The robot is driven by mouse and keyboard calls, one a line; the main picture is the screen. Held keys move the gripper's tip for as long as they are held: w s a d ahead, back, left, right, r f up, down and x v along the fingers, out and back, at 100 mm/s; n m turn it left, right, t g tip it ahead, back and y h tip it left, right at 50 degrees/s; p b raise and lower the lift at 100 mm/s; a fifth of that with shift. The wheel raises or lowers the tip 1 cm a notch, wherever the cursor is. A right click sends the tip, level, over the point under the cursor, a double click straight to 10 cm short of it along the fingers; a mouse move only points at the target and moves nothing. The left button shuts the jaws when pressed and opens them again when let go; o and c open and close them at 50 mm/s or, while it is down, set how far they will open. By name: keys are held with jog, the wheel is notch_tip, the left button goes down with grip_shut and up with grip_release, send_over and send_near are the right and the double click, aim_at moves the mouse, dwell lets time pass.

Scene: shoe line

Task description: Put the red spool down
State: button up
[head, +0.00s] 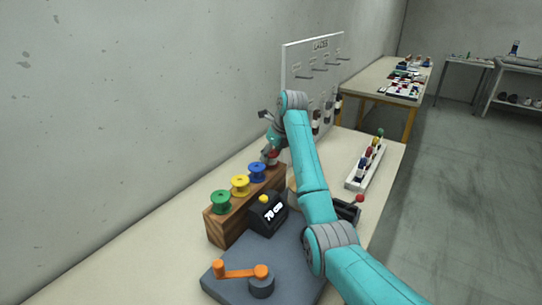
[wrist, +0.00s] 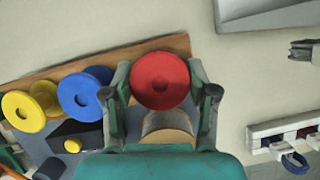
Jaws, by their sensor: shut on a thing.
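The red spool (wrist: 160,80) is between the two fingers of my gripper (wrist: 161,92) in the wrist view, its round red face toward the camera. In the head view only a little of the red spool (head: 272,154) shows below the fingers. My gripper is shut on it, at the far end of the wooden rack (head: 232,224). Green (head: 220,200), yellow (head: 240,183) and blue (head: 257,170) spools stand upright in a row on the rack. The red spool is beyond the blue one, in line with the row. I cannot tell whether it touches the rack.
A grey machine base with an orange crank (head: 240,270) and a black display box (head: 267,215) stands in front of the rack. A white board (head: 312,80) stands behind my gripper.

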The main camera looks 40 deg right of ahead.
jog(key=shift+f, duration=0.25)
jog(key=shift+f, duration=0.15)
jog(key=o, duration=1.3)
jog(key=shift+c, duration=0.2)
